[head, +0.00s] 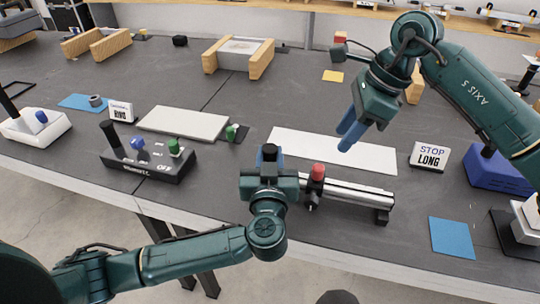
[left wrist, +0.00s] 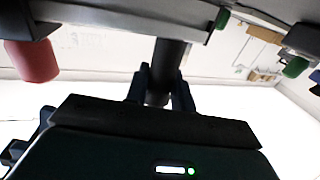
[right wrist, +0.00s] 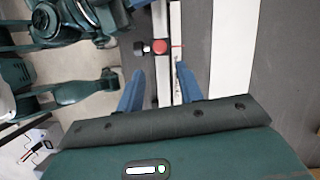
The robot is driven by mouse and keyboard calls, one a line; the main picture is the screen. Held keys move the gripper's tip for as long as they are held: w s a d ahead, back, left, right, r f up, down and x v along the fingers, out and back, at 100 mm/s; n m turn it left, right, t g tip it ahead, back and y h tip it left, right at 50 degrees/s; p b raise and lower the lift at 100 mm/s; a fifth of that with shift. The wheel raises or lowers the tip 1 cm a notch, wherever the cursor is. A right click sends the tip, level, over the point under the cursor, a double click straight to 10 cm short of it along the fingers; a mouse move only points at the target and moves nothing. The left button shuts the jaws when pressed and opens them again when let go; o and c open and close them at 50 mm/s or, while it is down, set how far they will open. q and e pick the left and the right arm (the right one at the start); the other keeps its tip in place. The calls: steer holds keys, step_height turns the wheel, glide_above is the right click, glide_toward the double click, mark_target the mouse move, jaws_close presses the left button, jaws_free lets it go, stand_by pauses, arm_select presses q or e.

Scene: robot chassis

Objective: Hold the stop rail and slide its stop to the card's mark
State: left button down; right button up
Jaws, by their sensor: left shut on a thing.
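The stop rail (head: 350,195) is a silver bar near the table's front edge, with black end supports. Its stop carries a red knob (head: 317,171) and sits toward the rail's left part. My left gripper (head: 270,160) is shut on the black post at the rail's left end; the post (left wrist: 165,70) shows between its fingers in the left wrist view. My right gripper (head: 352,132) is open and empty above and behind the rail. In the right wrist view the red knob (right wrist: 160,46) lies beyond its fingertips, near a thin red line on the rail. The card (head: 430,156) reads "STOP LONG".
A white strip (head: 335,150) lies behind the rail. A black switch box (head: 150,160) stands left, and a blue box (head: 495,172) right. A blue square (head: 452,237) lies at the front right. A "RING" card (head: 121,111) stands further left.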

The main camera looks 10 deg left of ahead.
mark_target(319, 166)
steer(key=shift+o, duration=0.2)
steer(key=shift+o, duration=0.6)
steer(key=shift+r, duration=0.1)
steer(key=shift+m+t, duration=0.3)
steer(key=shift+m, duration=0.6)
steer(key=x, duration=1.1)
steer(key=shift+s+a, duration=0.15)
steer(key=shift+s, duration=0.15)
steer(key=shift+c, duration=0.5)
jaws_close()
